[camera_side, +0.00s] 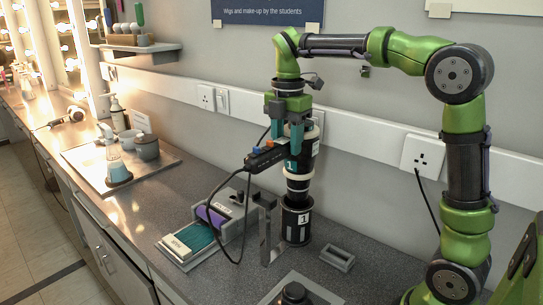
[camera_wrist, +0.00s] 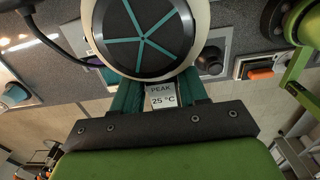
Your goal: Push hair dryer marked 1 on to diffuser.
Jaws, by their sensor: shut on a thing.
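The hair dryer marked 1 (camera_side: 299,183) is held upright, with a black and cream barrel and a teal 1 on it. Its dark handle (camera_side: 265,158) points left, with a cord hanging from it. My gripper (camera_side: 287,142) is shut on the dryer, its teal fingers near the upper barrel. A black cylinder with a white label 1 (camera_side: 296,222), which looks like the diffuser on its stand, is directly below. The dryer's lower end is at its top; I cannot tell how far they are joined. In the wrist view the dryer's round teal-spoked end (camera_wrist: 150,35) fills the top.
A metal bracket (camera_side: 266,232) stands just left of the cylinder. A grey holder with a purple item (camera_side: 212,214) and a teal pad (camera_side: 189,241) lie further left. A small grey tray (camera_side: 338,257) is at right, a dark round item (camera_side: 294,292) in front. The cord loops over the counter.

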